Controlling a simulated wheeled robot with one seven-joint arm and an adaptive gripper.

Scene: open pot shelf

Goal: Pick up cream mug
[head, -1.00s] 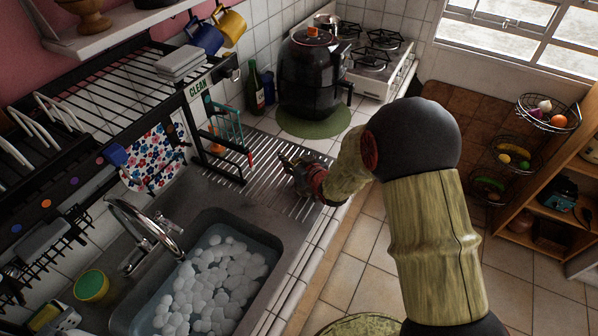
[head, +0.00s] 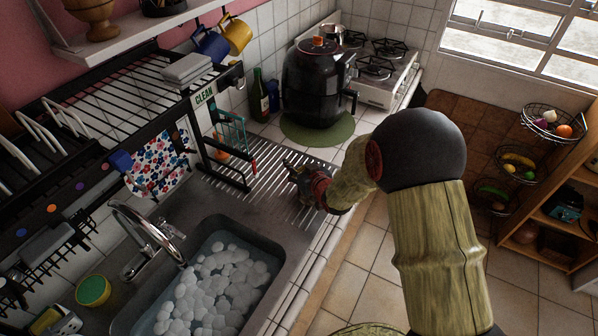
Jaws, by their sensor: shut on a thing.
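My gripper (head: 290,168) is over the ribbed metal drainboard (head: 262,160), right of the sink and in front of the air fryer. It is small and dark in the head view, with its fingers pointing up and left. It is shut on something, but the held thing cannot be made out. I see no cream mug in the head view. A blue mug (head: 211,43) and a yellow mug (head: 236,36) hang under the upper shelf, well apart from my gripper.
A black dish rack (head: 137,88) stands left of the drainboard. The sink (head: 282,262) holds water and pale round shapes. A black air fryer (head: 313,86) stands on a green mat (head: 318,129) before the stove (head: 383,85). A green bottle (head: 259,95) is at the wall.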

